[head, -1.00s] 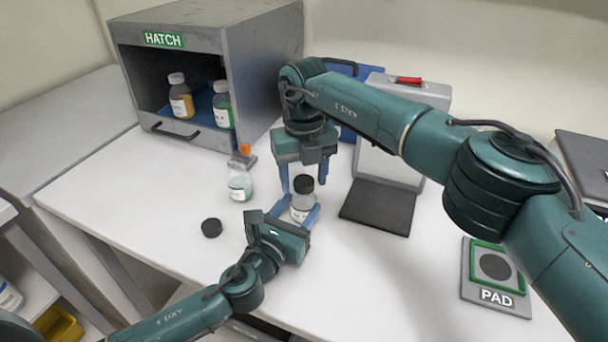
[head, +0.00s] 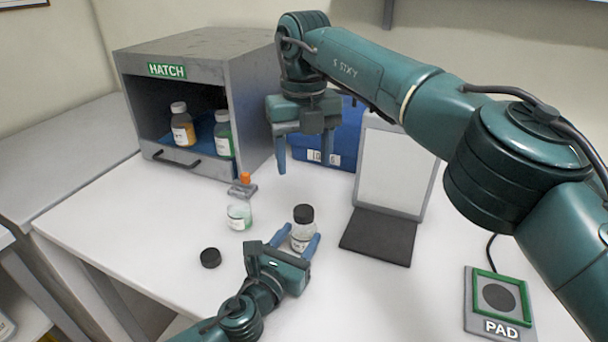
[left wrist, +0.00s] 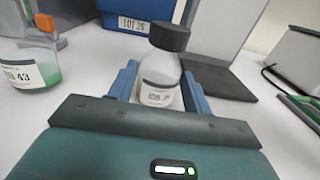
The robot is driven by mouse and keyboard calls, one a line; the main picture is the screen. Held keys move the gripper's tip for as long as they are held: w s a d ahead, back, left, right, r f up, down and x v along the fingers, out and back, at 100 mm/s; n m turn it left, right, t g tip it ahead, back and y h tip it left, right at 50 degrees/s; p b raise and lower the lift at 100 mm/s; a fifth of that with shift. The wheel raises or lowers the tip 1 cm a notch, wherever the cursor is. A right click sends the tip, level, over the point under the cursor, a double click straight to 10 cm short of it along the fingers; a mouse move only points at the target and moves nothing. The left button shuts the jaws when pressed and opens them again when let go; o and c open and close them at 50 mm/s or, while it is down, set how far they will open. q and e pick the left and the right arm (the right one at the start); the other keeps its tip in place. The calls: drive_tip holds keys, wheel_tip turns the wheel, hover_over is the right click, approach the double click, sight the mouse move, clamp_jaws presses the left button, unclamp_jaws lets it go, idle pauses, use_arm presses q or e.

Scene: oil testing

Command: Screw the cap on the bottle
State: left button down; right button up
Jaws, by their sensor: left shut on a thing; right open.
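A clear bottle (head: 300,233) with a white label stands upright on the white table. A black cap (head: 304,213) sits on its top; I cannot tell how tight it is. My left gripper (head: 300,241) is shut around the bottle's body from the front. The left wrist view shows the bottle (left wrist: 160,82) between the blue fingers, with the cap (left wrist: 169,36) above them. My right gripper (head: 304,160) is open and empty, raised above and behind the bottle, clear of the cap.
A loose black cap (head: 210,258) lies left of the bottle. A bottle of green liquid (head: 239,217) stands behind it. The hatch box (head: 195,90) holds two bottles. A dark mat (head: 378,237) and the pad (head: 498,300) lie to the right.

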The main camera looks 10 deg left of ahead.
drive_tip(key=shift+r, duration=0.35)
use_arm(q)
drive_tip(key=c, duration=0.6)
unclamp_jaws()
drive_tip(key=shift+o, duration=0.2)
drive_tip(key=b+v, duration=0.2)
drive_tip(key=v, duration=1)
drive_tip(key=shift+s+a+f, duration=0.1)
drive_tip(key=shift+s+f, duration=0.05)
drive_tip(key=shift+s, duration=0.1)
drive_tip(key=shift+s+a, duration=0.1)
drive_tip(key=shift+s, duration=0.25)
use_arm(e)
wheel_tip(320, 180, down, 2)
drive_tip(key=shift+f, duration=0.1)
